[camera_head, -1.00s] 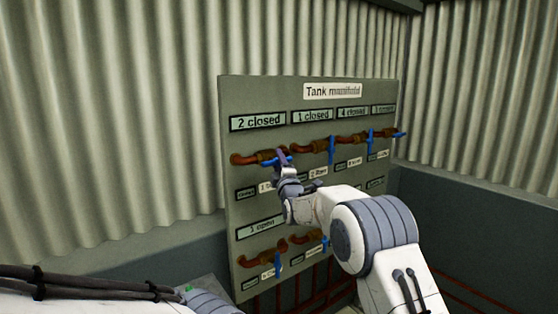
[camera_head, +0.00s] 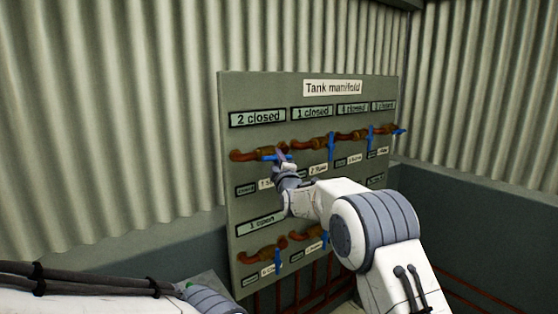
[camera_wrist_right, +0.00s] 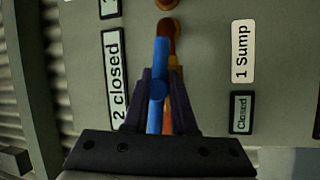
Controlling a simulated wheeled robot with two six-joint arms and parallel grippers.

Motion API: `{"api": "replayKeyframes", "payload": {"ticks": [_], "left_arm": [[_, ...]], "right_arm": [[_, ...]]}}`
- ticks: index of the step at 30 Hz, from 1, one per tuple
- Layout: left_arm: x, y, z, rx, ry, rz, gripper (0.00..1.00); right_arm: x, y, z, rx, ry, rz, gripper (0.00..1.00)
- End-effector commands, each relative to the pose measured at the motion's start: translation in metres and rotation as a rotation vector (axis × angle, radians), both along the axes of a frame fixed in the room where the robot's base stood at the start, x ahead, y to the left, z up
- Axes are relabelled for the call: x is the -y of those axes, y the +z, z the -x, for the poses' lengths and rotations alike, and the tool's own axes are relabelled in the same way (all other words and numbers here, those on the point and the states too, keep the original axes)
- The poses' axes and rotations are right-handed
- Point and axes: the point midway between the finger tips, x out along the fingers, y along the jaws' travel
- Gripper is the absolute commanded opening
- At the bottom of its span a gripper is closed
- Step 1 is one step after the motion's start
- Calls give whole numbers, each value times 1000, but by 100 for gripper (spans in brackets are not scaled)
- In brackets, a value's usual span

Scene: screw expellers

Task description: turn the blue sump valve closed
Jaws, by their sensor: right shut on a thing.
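The blue sump valve handle (camera_head: 276,157) is at the upper left of the tank manifold panel, on a copper-brown pipe (camera_head: 240,155). It lies about level in the head view. In the right wrist view the blue handle (camera_wrist_right: 161,85) runs between the dark fingers, beside a "1 Sump" label (camera_wrist_right: 241,51) and a "Closed" tag (camera_wrist_right: 241,113). My right gripper (camera_head: 281,160) is shut on the handle; its fingertips hide part of it in the head view. The left gripper is out of view; only part of my left arm shows at lower left.
The grey panel (camera_head: 237,100) carries several other blue-handled valves, including one to the right (camera_head: 331,146) and one low down (camera_head: 278,258). A "2 closed" sign (camera_head: 258,118) sits above the sump valve. Corrugated walls stand behind.

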Motion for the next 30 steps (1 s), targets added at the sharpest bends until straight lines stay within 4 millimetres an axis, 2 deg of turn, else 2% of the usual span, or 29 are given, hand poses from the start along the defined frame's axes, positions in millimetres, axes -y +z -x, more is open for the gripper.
{"api": "replayKeyframes", "payload": {"ticks": [8, 24, 30], "left_arm": [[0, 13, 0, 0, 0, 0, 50], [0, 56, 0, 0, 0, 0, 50], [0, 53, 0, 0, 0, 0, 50]], "right_arm": [[-1, 5, 0, -140, 1, -200, 0], [-1, 5, 1, -440, 1, -615, 0], [-2, 1, 1, -548, 4, -770, 0]]}}
